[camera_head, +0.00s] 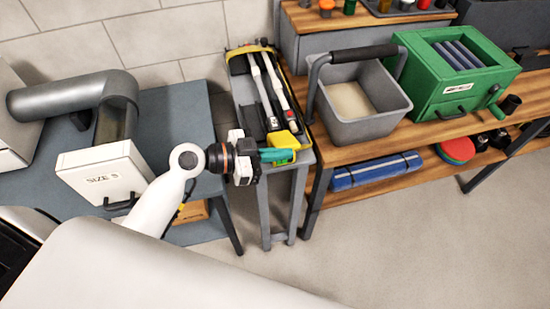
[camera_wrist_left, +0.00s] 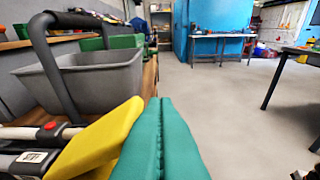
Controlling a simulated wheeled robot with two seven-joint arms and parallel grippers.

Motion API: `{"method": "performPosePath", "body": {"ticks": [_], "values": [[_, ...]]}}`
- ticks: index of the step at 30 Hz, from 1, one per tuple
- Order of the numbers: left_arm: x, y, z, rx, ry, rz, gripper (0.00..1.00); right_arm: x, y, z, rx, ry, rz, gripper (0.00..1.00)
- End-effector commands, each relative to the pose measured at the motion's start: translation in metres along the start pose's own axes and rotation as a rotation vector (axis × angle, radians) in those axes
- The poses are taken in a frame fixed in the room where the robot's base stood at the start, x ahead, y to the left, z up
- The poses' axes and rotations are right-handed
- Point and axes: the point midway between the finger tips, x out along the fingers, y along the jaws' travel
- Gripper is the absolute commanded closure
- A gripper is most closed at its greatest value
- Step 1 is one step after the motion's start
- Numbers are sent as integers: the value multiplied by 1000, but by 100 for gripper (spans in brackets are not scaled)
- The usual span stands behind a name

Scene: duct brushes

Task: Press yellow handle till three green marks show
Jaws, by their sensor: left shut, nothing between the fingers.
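The yellow handle (camera_head: 284,139) is at the near end of a device with long grey and white rods (camera_head: 268,88) on a narrow grey stand (camera_head: 273,178). It also shows in the left wrist view (camera_wrist_left: 98,138) as a tilted yellow slab. My left gripper (camera_head: 290,155) has teal fingers, shut and empty, at the near side of the handle. In the left wrist view the shut fingers (camera_wrist_left: 158,108) overlap the handle's right edge; I cannot tell whether they touch it. No green marks can be made out. My right gripper is not in view.
A grey bucket (camera_head: 375,128) with a dark handle and a green box (camera_head: 432,105) stand on the wooden bench to the right. A white box marked SIZE S (camera_head: 88,168) and a grey duct pipe (camera_head: 70,95) are on the left table. The floor in front is clear.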

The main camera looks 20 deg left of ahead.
Motion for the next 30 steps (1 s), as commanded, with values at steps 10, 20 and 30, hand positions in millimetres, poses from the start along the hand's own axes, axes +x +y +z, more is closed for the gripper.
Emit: {"method": "performPosePath", "body": {"ticks": [10, 20, 30], "values": [[-73, 0, -10, 1, 9, 2, 100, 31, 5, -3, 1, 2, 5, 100], [-95, 1, -5, -1, 4, 1, 100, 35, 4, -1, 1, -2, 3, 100], [-95, 1, -5, -1, 3, 2, 100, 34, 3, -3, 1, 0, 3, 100]]}}
